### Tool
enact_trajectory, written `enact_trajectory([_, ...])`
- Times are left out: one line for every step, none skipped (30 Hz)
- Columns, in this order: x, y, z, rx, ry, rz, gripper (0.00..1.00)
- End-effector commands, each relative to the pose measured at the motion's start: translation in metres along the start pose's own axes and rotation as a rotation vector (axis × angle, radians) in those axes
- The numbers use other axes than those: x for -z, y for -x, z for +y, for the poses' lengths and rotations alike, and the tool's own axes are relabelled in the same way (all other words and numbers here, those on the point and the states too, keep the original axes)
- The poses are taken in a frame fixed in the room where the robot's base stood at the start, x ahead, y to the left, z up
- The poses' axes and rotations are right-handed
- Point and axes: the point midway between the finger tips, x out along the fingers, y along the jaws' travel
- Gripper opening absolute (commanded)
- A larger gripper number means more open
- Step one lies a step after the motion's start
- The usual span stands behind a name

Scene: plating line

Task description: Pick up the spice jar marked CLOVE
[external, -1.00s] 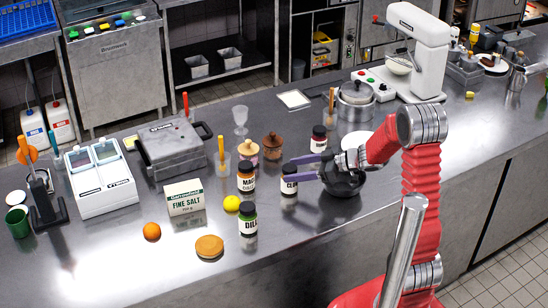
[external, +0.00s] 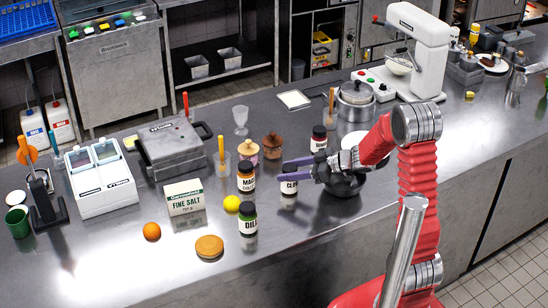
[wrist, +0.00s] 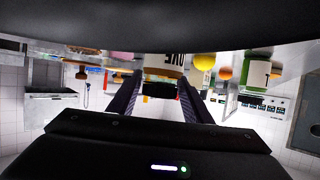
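The CLOVE jar (external: 289,188) stands upright on the steel counter, with a dark lid and a white label. My gripper (external: 288,169) is level with the top of the jar, its two purple fingers reaching left around it. In the wrist view, which looks upside down, the jar (wrist: 162,75) with part of its label showing lies between the two dark fingers. The fingers are close to its sides; whether both touch it I cannot tell. Part of the lid is hidden by the fingers in the external view.
Another dark-lidded jar (external: 318,143) is behind. A dark bowl (external: 345,186) sits under my wrist. A lemon (external: 231,203) and a salt box (external: 184,198) are farther left.

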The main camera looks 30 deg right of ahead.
Motion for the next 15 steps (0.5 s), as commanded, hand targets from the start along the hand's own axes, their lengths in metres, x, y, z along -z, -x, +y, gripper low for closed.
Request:
enact_trajectory([0.0,0.0,0.0,0.0,0.0,0.0,0.41])
enact_trajectory([0.0,0.0,0.0,0.0,0.0,0.0,0.39])
enact_trajectory([0.0,0.0,0.0,0.0,0.0,0.0,0.36])
enact_trajectory([0.0,0.0,0.0,0.0,0.0,0.0,0.34])
enact_trajectory([0.0,0.0,0.0,0.0,0.0,0.0,0.32])
enact_trajectory([0.0,0.0,0.0,0.0,0.0,0.0,0.29])
enact_trajectory([0.0,0.0,0.0,0.0,0.0,0.0,0.27])
enact_trajectory([0.0,0.0,0.0,0.0,0.0,0.0,0.25])
enact_trajectory([0.0,0.0,0.0,0.0,0.0,0.0,0.22])
enact_trajectory([-0.0001,0.0001,0.0,0.0,0.0,0.0,0.2])
enact_trajectory([-0.0001,0.0001,0.0,0.0,0.0,0.0,0.18])
enact_trajectory([-0.0001,0.0001,0.0,0.0,0.0,0.0,0.15])
enact_trajectory([-0.0002,0.0,0.0,0.0,0.0,0.0,0.13])
enact_trajectory([-0.0002,0.0,0.0,0.0,0.0,0.0,0.11])
enact_trajectory([0.0002,0.0001,0.0001,0.0,0.0,0.0,0.1])
